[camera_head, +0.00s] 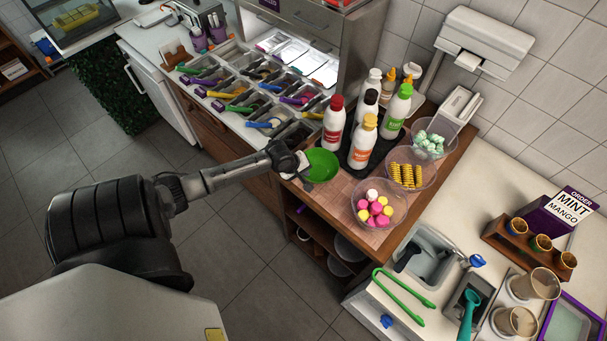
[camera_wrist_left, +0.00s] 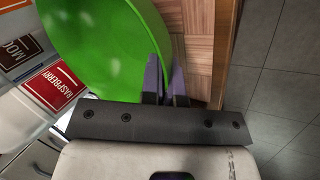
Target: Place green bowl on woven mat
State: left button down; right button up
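The green bowl (camera_head: 321,165) is at the left front edge of the wooden counter, over or on the near end of the woven mat. I cannot tell whether it touches the mat. The pinkish-brown woven mat (camera_head: 338,201) lies along the counter's front. My left gripper (camera_head: 300,163) is at the bowl's left side. In the left wrist view its fingers (camera_wrist_left: 166,88) are close together at the rim of the green bowl (camera_wrist_left: 100,45), pinching its wall. My right gripper is out of view.
Sauce bottles (camera_head: 363,142) stand in a dark holder just right of the bowl. Topping bins with scoops (camera_head: 255,97) lie to the left.

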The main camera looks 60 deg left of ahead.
pick_arm(q)
jog(key=shift+f, duration=0.95)
jog(key=c, duration=1.3)
grip_release()
jog(key=shift+c, duration=0.2)
jog(key=p+v, duration=0.1)
jog(key=v, duration=1)
jog(key=s+d+r+m, duration=0.1)
jog(key=s+d+m, duration=0.3)
jog(key=d, duration=0.5)
jog(key=s+d+r+m+g, duration=0.1)
jog(key=s+d+m, duration=0.2)
jog(key=d+m, duration=0.5)
jog(key=s+d+r+m+g, duration=0.1)
jog(key=s+d+r+m, duration=0.1)
jog(key=s+d+m, duration=0.2)
jog(key=shift+s+d+m, duration=0.35)
jog(key=shift+d+m, duration=1.25)
jog(key=shift+d, duration=1.3)
